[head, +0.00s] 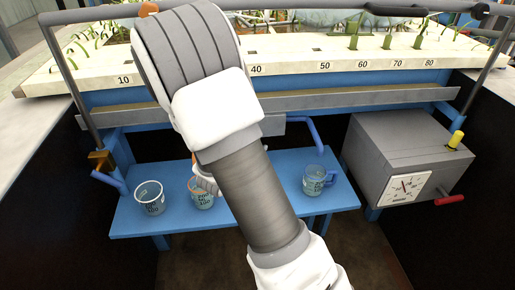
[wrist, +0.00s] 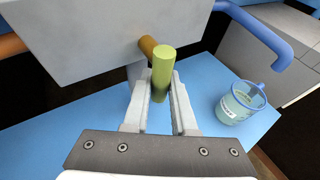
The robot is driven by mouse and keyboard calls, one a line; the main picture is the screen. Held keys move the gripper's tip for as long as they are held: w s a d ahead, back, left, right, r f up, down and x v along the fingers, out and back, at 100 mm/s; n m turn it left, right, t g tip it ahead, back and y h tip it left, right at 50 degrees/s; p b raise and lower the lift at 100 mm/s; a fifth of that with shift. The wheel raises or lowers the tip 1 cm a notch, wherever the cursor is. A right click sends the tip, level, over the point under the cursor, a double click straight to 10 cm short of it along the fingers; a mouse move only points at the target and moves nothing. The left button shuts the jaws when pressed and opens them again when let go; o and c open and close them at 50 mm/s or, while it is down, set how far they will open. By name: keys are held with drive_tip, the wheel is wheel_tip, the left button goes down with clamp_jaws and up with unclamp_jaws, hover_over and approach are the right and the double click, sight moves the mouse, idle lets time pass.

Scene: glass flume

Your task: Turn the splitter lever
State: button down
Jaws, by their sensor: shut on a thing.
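The splitter lever (wrist: 163,62) shows in the wrist view as a yellow-green cylindrical handle on a short orange-brown shaft. The shaft comes out of the underside area of a grey box (wrist: 110,30). My gripper (wrist: 161,88) is shut on the handle, with one pale finger on each side of it. The handle's top stands clear of the fingers, and its lower end lies between them. In the head view my arm hides the lever and most of the grey box.
A blue bench (head: 250,222) lies below, bearing a clear beaker (head: 150,197), an orange-rimmed beaker (head: 200,193) and a blue-handled jug (head: 315,180). A grey gauge box (head: 400,150) with a yellow knob (head: 456,139) and red handle (head: 449,200) stands right.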

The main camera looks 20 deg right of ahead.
drive_tip(key=c, duration=0.7)
unclamp_jaws()
drive_tip(key=shift+c, duration=0.2)
drive_tip(key=p+v, duration=0.4)
drive_tip(key=v, duration=1.3)
drive_tip(key=shift+s, duration=0.25)
drive_tip(key=shift+a, duration=0.1)
